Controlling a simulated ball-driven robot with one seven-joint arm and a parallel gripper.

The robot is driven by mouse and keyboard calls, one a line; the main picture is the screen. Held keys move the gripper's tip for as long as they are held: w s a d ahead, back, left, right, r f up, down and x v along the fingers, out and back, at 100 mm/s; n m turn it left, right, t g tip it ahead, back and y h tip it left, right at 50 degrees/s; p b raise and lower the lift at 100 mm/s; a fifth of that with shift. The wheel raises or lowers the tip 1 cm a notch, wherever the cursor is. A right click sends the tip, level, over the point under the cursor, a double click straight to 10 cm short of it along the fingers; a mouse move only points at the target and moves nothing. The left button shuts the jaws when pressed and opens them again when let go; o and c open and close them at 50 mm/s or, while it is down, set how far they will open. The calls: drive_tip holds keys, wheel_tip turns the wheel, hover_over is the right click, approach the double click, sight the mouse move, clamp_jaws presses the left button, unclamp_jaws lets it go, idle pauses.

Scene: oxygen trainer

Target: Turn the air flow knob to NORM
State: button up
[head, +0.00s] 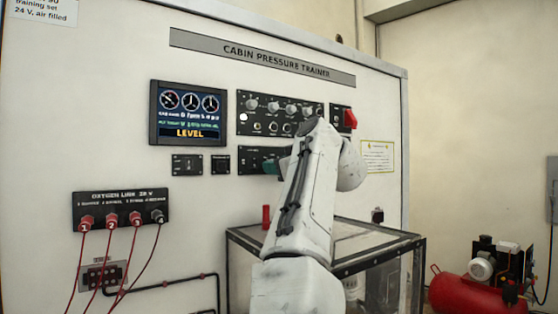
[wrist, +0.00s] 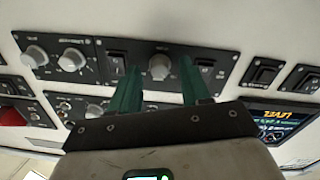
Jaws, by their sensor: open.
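In the wrist view, which is upside down, a grey round knob (wrist: 159,67) on a black panel (wrist: 215,53) sits between the two green fingers of my gripper (wrist: 160,72). The fingers are open, one on each side of the knob, and I cannot tell whether they touch it. The panel lettering is too small to read, so I cannot confirm that this is the air flow knob or its setting. In the head view my arm covers most of this lower panel (head: 250,154), and one green fingertip shows in front of it.
A screen (head: 188,114) reads LEVEL. A clear case (head: 238,234) stands below.

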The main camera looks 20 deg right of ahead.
drive_tip(key=shift+w, duration=0.2)
drive_tip(key=shift+c, duration=0.5)
clamp_jaws()
